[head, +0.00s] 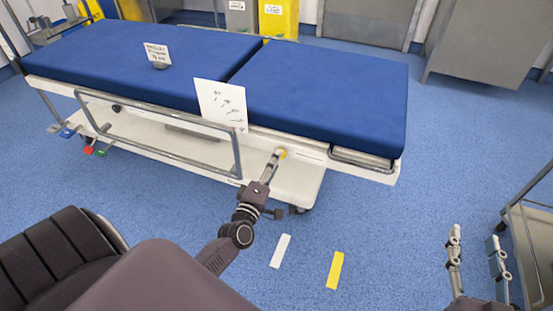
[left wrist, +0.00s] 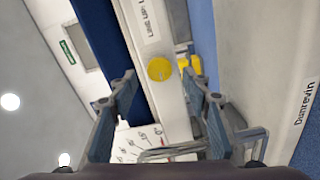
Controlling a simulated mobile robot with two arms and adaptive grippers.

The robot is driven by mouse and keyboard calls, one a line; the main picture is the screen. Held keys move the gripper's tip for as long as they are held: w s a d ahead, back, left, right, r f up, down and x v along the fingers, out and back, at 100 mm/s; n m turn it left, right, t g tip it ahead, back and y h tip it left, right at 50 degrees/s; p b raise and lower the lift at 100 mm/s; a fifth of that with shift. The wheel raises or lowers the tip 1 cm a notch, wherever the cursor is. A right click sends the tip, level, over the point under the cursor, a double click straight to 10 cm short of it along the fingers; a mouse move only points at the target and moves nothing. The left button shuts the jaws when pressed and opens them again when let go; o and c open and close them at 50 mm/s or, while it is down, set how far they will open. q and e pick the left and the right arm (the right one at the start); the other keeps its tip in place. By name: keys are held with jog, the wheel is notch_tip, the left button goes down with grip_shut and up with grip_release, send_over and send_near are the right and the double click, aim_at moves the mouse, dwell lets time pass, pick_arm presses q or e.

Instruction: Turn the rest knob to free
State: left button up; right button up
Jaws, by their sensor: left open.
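The rest knob (head: 282,153) is a small yellow round knob on the white side rail of the operating table, below the blue mattress. My left gripper (head: 275,160) is just in front of it in the head view. In the left wrist view the yellow knob (left wrist: 159,69) shows face-on between the two spread fingers of my left gripper (left wrist: 160,80), which is open and empty. The fingers seem apart from the knob; the exact gap cannot be told. My right gripper (head: 475,250) is at the lower right, its fingers apart with nothing between them.
The table (head: 330,95) has a metal side rail (head: 160,112) left of the knob. A white card with drawings (head: 221,104) hangs near the knob. A metal cart (head: 530,230) stands at the right. White and yellow floor strips (head: 335,270) lie on open blue floor.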

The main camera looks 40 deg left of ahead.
pick_arm(q)
jog(key=v, duration=0.9)
jog(key=shift+s, duration=0.25)
